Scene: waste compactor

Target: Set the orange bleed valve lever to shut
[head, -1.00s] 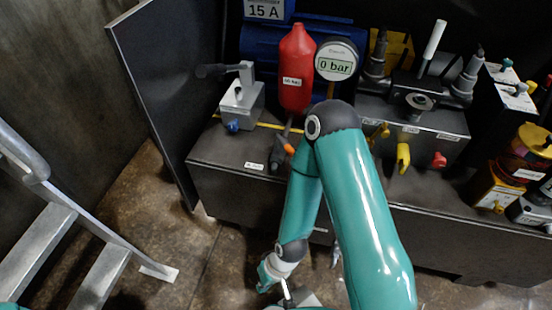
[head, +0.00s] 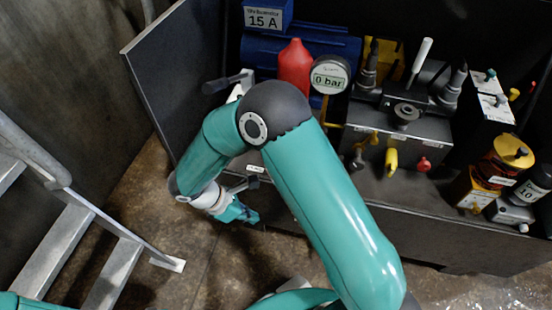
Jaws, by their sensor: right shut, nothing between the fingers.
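The orange bleed valve lever, at the foot of the red bottle-shaped accumulator (head: 295,66), is hidden behind my right arm. My right gripper (head: 250,215) is shut and empty, low in front of the dark cabinet front, left of the picture's middle. It is apart from the accumulator and below it in the picture. A thin grey rod with a dark end shows just above the gripper; I cannot tell what it belongs to. The round gauge (head: 330,75) beside the accumulator reads 0 bar. My left gripper is not in view.
A black-handled lever (head: 222,83) stands left of the accumulator. A valve block (head: 398,135) with yellow and red handles is to the right, with orange and black units farther right. A dark upright panel (head: 168,75) and a metal ladder (head: 85,215) are on the left.

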